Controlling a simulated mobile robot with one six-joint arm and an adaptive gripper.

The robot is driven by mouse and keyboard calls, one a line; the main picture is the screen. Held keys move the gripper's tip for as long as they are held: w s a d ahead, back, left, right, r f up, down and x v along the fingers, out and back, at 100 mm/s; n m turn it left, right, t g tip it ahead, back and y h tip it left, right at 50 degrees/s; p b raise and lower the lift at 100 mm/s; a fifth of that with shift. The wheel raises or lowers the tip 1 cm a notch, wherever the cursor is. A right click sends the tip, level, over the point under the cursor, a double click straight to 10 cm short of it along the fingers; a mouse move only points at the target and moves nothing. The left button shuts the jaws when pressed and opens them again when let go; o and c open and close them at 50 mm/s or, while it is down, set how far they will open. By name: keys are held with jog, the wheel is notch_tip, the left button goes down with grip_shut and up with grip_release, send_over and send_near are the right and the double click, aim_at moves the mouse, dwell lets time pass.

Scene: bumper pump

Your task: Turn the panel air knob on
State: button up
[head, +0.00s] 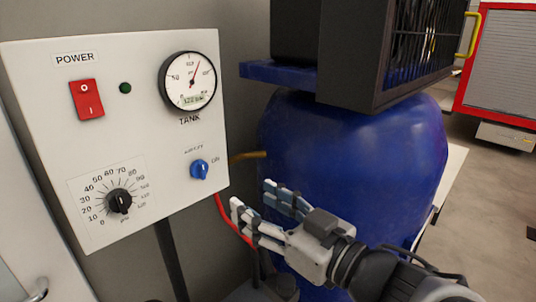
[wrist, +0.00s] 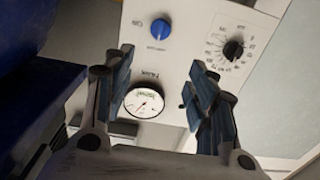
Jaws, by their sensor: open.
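The white control panel (head: 150,140) fills the left of the head view. The small blue knob (head: 200,169) sits low on its right side, below the round TANK gauge (head: 188,81), with a small "ON" label to its right. Its pale mark looks roughly upright. In the wrist view the blue knob (wrist: 160,28) shows at top centre, beyond the fingertips. My gripper (head: 253,197) is open and empty, to the right of and below the knob and apart from it. In the wrist view my gripper (wrist: 160,66) has its fingers wide apart with the gauge showing between them.
A black regulator dial (head: 120,201) is at the panel's lower left. A red POWER switch (head: 87,99) is above it, beside a dark green lamp (head: 125,88). A large blue tank (head: 350,165) stands right behind my gripper. A red hose (head: 232,220) runs below the panel.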

aim_at(203, 167)
jog(key=p+x, duration=0.8)
jog(key=x, duration=0.9)
jog(key=shift+w, duration=0.2)
jog(key=c, duration=1)
